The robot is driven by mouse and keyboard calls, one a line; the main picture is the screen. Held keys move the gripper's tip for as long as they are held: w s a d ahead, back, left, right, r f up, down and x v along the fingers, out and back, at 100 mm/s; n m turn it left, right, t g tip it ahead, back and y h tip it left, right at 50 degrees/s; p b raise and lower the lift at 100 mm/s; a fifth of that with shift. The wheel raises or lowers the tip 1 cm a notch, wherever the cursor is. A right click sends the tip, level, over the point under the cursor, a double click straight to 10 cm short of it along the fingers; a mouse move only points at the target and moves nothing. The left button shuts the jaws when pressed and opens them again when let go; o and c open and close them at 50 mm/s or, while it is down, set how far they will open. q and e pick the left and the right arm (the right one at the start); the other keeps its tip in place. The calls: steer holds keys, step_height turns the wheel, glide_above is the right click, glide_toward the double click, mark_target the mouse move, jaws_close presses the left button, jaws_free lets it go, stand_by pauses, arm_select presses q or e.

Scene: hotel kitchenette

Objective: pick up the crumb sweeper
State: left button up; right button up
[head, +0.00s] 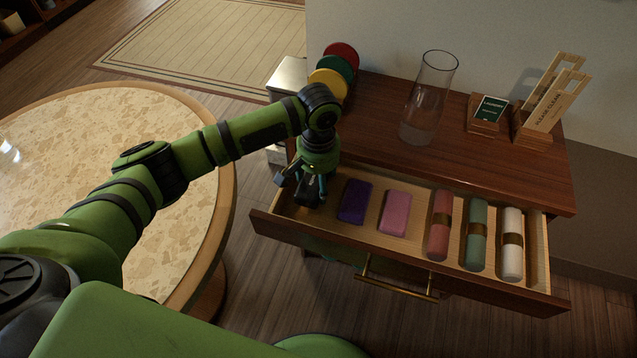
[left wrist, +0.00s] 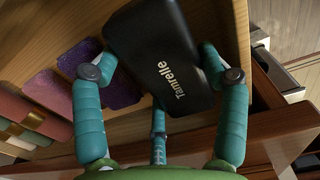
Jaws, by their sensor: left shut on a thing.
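A black block-shaped thing lettered "Tamrelle", which I take for the crumb sweeper (left wrist: 160,50), lies between the teal fingers of my left gripper (left wrist: 158,72) in the left wrist view. The fingers are shut on it, one at each side, with a third finger below it in the picture. In the head view my left gripper (head: 311,186) points down into the left end of the open drawer (head: 400,262). My right gripper is not in view.
Beside the gripper in the drawer lie a purple block (head: 355,201), a pink block (head: 395,213), and red (head: 439,225), green (head: 475,234) and white (head: 511,244) rolls. A glass vase (head: 424,105) stands on the cabinet top. A round table (head: 200,235) is at left.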

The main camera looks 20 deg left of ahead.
arm_select(q)
step_height(320, 180, up, 9)
steer(key=shift+r, duration=0.15)
steer(key=s, duration=1.9)
steer(key=shift+s+a+f, duration=0.2)
steer(key=shift+s+a, duration=0.1)
steer(key=shift+o, duration=1)
steer(key=shift+r, duration=0.1)
